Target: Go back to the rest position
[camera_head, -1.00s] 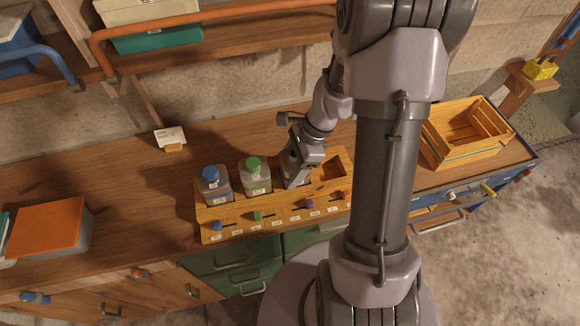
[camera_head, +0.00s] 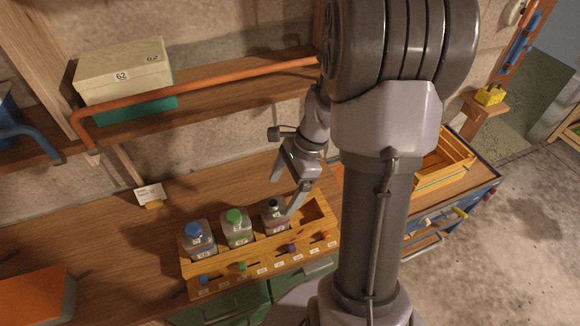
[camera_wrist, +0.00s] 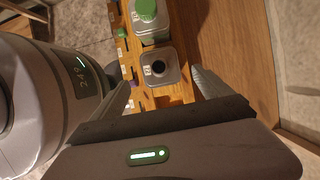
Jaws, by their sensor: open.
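My gripper (camera_head: 284,190) is open and empty in the head view, just above and behind the third bottle in the wooden rack. In the wrist view its fingers (camera_wrist: 163,88) are spread, with the open-necked third bottle (camera_wrist: 160,67) between and beyond them. The rack's right compartment looks empty.
A wooden crate (camera_head: 445,165) stands on the bench to the right, behind my arm. A shelf with an orange rail (camera_head: 200,90) and a cream box (camera_head: 125,70) is above the bench. A small card (camera_head: 149,194) stands at the wall.

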